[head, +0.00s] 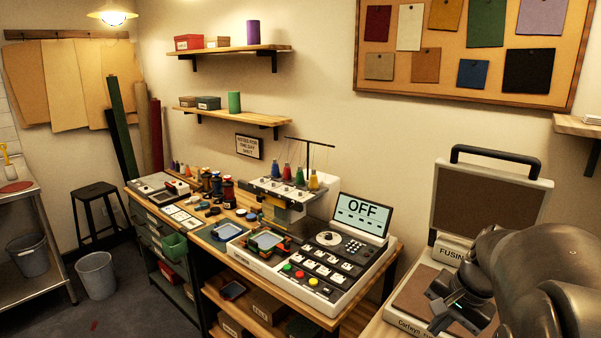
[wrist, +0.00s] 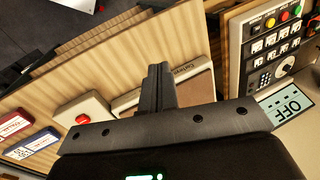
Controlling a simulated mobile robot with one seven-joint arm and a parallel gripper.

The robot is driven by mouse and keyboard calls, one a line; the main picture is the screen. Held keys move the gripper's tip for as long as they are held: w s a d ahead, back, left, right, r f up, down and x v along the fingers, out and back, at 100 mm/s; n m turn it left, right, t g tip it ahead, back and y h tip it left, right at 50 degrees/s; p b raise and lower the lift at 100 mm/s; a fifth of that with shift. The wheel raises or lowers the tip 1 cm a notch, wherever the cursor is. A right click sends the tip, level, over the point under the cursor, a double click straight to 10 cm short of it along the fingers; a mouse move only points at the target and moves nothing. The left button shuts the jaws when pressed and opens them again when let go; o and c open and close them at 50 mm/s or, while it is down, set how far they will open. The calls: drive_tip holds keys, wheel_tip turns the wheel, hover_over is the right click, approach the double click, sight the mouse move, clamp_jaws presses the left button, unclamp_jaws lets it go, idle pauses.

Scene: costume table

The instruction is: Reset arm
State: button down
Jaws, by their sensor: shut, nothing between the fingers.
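My arm reaches in from the lower right of the head view. My gripper (head: 440,318) is over the lower plate of the fusing press (head: 492,192), whose lid stands open. In the wrist view the two fingers of my gripper (wrist: 155,75) are together, with nothing between them. Part of the press's brown plate (wrist: 197,98) shows beyond the fingers. My arm hides much of the right side of the press in the head view.
The embroidery machine's OFF screen (head: 361,217) and control panel stand on the wooden bench, left of the press. In the wrist view a red button (wrist: 84,118) and red and blue labelled items (wrist: 30,143) lie left of the fingers. A shelf (head: 577,125) juts out at right.

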drive_tip(key=s+a+r+n+t+h, duration=0.1)
drive_tip(key=s+a+r+n, duration=0.1)
drive_tip(key=s+a+n, duration=0.3)
drive_tip(key=s+a+r+n+t+h, duration=0.1)
drive_tip(key=s+a+n, duration=0.4)
drive_tip(key=a, duration=0.6)
drive_tip(key=shift+s+a+r+t, duration=0.25)
drive_tip(key=shift+r+t, duration=0.25)
drive_tip(key=shift+r, duration=0.3)
